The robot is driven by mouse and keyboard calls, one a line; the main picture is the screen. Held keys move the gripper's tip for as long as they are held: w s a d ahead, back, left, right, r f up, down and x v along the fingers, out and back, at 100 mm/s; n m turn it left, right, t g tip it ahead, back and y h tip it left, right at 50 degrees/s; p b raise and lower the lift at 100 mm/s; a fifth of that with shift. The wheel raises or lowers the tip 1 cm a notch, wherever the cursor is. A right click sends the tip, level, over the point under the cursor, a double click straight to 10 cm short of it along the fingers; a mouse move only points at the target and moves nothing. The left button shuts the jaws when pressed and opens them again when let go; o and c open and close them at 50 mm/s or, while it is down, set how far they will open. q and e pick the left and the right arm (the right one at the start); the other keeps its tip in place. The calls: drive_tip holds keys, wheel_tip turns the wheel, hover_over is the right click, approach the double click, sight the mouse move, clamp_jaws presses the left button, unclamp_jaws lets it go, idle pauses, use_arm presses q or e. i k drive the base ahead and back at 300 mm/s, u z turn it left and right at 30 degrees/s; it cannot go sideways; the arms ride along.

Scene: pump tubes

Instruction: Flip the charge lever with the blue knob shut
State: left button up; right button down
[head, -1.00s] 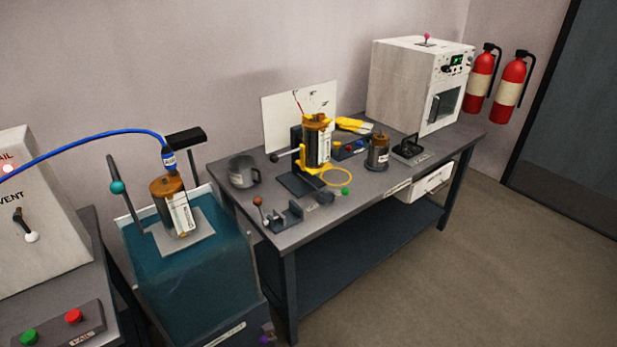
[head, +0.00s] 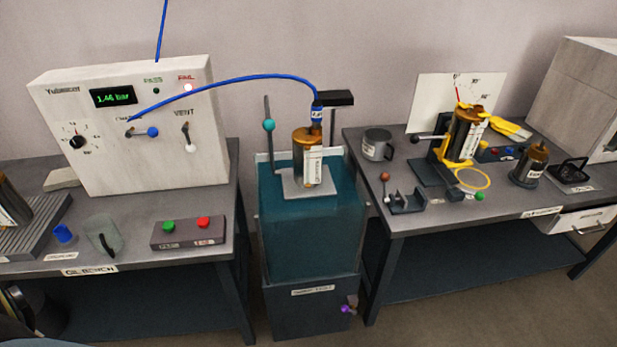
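The charge lever with the blue knob (head: 152,132) sticks out to the right from its pivot on the front of the white test box (head: 140,165), at the left in the head view. A blue hose (head: 230,82) runs from beside the charge lever to the top of a brown-capped pump tube (head: 308,150) on the teal tank. The vent lever with a white knob (head: 190,147) points down. Neither of my grippers is in view.
A button box (head: 188,233) with green and red buttons, a clear cover (head: 103,235) and a blue cap (head: 64,233) lie on the bench before the test box. The teal tank (head: 305,230) stands between the benches. The right bench (head: 400,222) holds a mug, a yellow fixture and other parts.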

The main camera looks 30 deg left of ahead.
sight(152, 132)
drive_tip(key=u, duration=1.85)
drive_tip(key=k, duration=0.65)
drive_tip(key=z, duration=0.5)
drive_tip(key=i, duration=1.75)
drive_tip(key=u, duration=0.15)
